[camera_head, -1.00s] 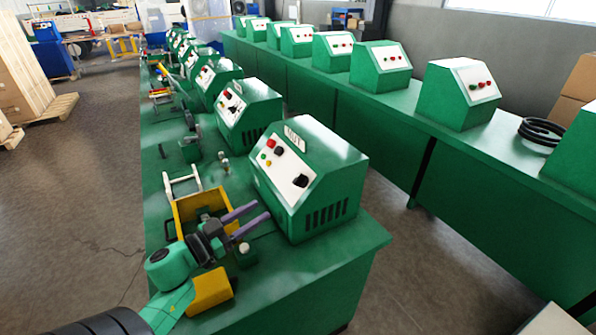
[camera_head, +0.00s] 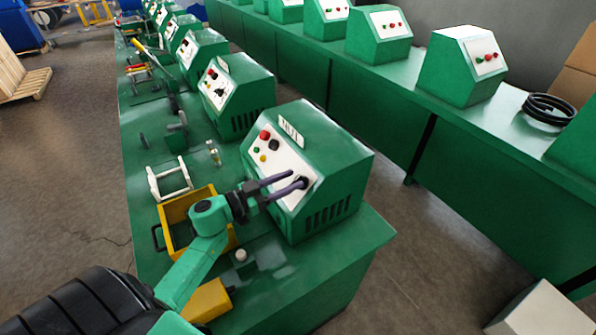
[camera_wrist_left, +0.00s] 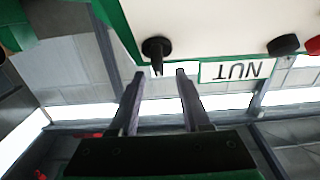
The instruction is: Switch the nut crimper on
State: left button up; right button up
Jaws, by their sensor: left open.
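The nut crimper (camera_head: 345,165) is the nearest green box on the bench, with a sloped white panel. In the left wrist view its upside-down label NUT (camera_wrist_left: 235,70) is readable. A black rotary knob (camera_wrist_left: 156,48) sits on the panel beside the label. My left gripper (camera_head: 298,178) is open, its purple-grey fingers pointing at the knob at the panel's lower right. In the wrist view the knob is just ahead of the fingertips (camera_wrist_left: 155,74), roughly between them; I cannot tell whether they touch. The red button (camera_head: 265,135) and black button (camera_head: 274,145) are on the panel's upper left.
A yellow tray (camera_head: 172,212) and a yellow block (camera_head: 207,300) are on the bench below my left arm. A small white-topped post (camera_head: 241,255) stands near the crimper. More green machines line this bench and the back bench (camera_head: 480,135). A pale box (camera_head: 545,312) is at bottom right.

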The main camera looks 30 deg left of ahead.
aim_at(298, 177)
pick_arm(q)
jog(key=x, duration=0.3)
jog(key=shift+a, duration=0.15)
jog(key=shift+d, duration=0.2)
jog(key=shift+s+d+r, duration=0.1)
grip_shut()
pick_arm(e)
jog(key=shift+w+a+r, duration=0.35)
jog(key=shift+w+a, duration=0.35)
